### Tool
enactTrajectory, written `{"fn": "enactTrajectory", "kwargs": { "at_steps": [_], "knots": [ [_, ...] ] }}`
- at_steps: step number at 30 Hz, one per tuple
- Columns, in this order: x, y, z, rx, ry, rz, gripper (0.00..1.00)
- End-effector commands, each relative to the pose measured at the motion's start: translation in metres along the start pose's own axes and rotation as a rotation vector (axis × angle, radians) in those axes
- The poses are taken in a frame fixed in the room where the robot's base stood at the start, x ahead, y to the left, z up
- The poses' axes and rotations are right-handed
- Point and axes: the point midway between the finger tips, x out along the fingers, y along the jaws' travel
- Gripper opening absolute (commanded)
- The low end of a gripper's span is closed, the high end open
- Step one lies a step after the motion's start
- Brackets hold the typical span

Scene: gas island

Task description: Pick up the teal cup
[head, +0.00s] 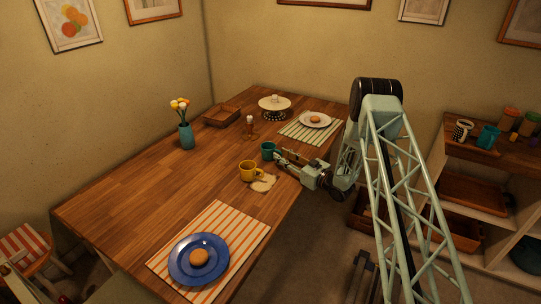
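A teal cup (268,150) stands upright on the wooden table, near its right edge and just behind a yellow cup (247,171). My gripper (280,158) reaches in from the right, low over the table, with its fingertips close beside the teal cup's right side. At this size I cannot tell whether the fingers touch the cup or how far apart they are. A second teal cup (488,137) stands on the shelf unit at the right, far from my gripper.
The wooden table (150,190) has a beige patch (264,183) by the yellow cup. A candle-like glass (249,125), a blue vase (186,137), a cake stand (275,105), a white plate (304,120) and a blue plate (182,262) stand around. The table's left middle is clear.

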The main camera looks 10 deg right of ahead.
Motion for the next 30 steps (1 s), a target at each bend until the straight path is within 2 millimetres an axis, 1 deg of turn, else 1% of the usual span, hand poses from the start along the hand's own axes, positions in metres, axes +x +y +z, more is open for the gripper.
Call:
{"fn": "enactTrajectory", "kwargs": {
  "at_steps": [3, 6, 22, 23, 30],
  "knots": [
    [0.0091, -0.0003, 0.0006, -0.001, 0.000, -0.001, 0.26],
    [0.0120, 0.0002, 0.0002, -0.001, 0.000, 0.000, 0.26],
    [0.0123, 0.0001, 0.0001, 0.000, 0.000, 0.001, 0.26],
    [0.0123, 0.0001, 0.0000, 0.000, 0.000, 0.001, 0.25],
    [0.0123, 0.0001, 0.0001, 0.000, 0.000, 0.000, 0.03]
  ]
}}
